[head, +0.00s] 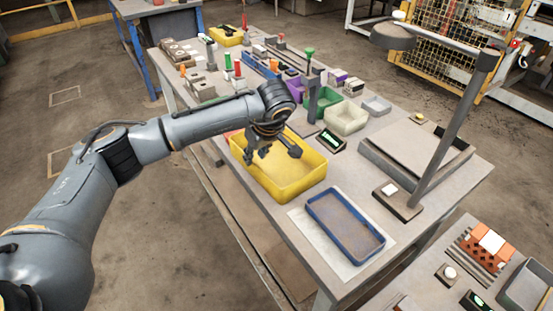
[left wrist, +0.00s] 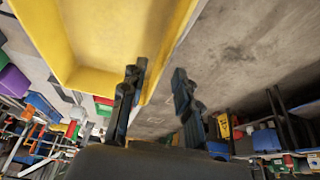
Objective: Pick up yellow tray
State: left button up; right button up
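A yellow tray (head: 280,182), a shallow rectangular box, sits on the workbench near its left edge. In the left wrist view the tray (left wrist: 95,45) fills the upper left. My left gripper (head: 273,153) is over the tray in the head view, with its fingers spread. In the left wrist view the fingers (left wrist: 160,72) are apart, one overlapping the tray's rim and the other against the grey floor beyond it. I cannot tell whether a finger touches the tray. A smaller yellow tray (head: 226,36) stands at the bench's far end. My right gripper is not in view.
A blue-rimmed tray (head: 345,226) on a white sheet lies right of the yellow tray. A small display (head: 330,141), a green bin (head: 322,104) and a cream bin (head: 346,117) stand behind it. A lamp post (head: 448,130) rises at the right.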

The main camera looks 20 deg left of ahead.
pick_arm(q)
jog(key=p+x, duration=0.1)
jog(key=x, duration=0.3)
jog(key=shift+s+a, duration=0.1)
jog(key=shift+s, duration=0.05)
grip_shut()
jog(key=shift+r, duration=0.15)
